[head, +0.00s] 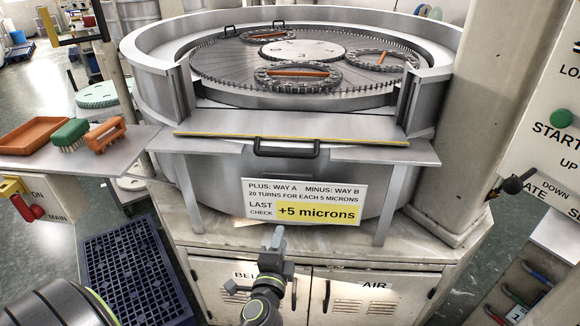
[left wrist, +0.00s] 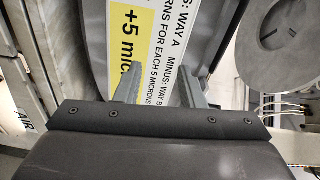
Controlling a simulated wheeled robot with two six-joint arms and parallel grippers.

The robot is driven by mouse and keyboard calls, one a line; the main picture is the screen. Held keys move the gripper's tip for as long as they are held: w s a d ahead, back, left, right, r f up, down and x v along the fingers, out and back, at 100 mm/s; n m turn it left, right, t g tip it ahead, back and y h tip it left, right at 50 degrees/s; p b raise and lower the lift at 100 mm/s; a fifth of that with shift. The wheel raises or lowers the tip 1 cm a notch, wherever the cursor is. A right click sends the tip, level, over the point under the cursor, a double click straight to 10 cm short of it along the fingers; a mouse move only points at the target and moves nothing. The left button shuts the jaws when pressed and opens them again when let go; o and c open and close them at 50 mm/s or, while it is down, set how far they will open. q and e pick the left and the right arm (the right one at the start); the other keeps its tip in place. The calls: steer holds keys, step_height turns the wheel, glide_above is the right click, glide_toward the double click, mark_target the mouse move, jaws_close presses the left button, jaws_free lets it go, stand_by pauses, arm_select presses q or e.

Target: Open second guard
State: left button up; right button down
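The lapping machine has a round grey rim wall (head: 150,72) with a gap at the front between two upright ends. A flat grey guard panel (head: 290,122) with a yellow edge lies across this gap, with a black handle (head: 286,148) below its front edge. My right gripper is not visible.
A blue crate (head: 135,270) stands on the floor. A control panel (head: 555,140) with a green button and a post (head: 490,100) bound the right.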

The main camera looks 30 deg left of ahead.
arm_select(q)
step_height(320, 180, up, 10)
steer(key=t+y, duration=0.2)
steer(key=p+x, duration=0.1)
steer(key=x, duration=0.4)
steer(key=p+x, duration=0.2)
steer(key=x, duration=0.4)
steer(key=a+p+x, duration=0.1)
steer(key=p+x, duration=0.1)
steer(key=x, duration=0.3)
steer(key=shift+w+a+f, duration=0.1)
steer(key=shift+w, duration=0.1)
steer(key=shift+c, duration=0.4)
jaws_close()
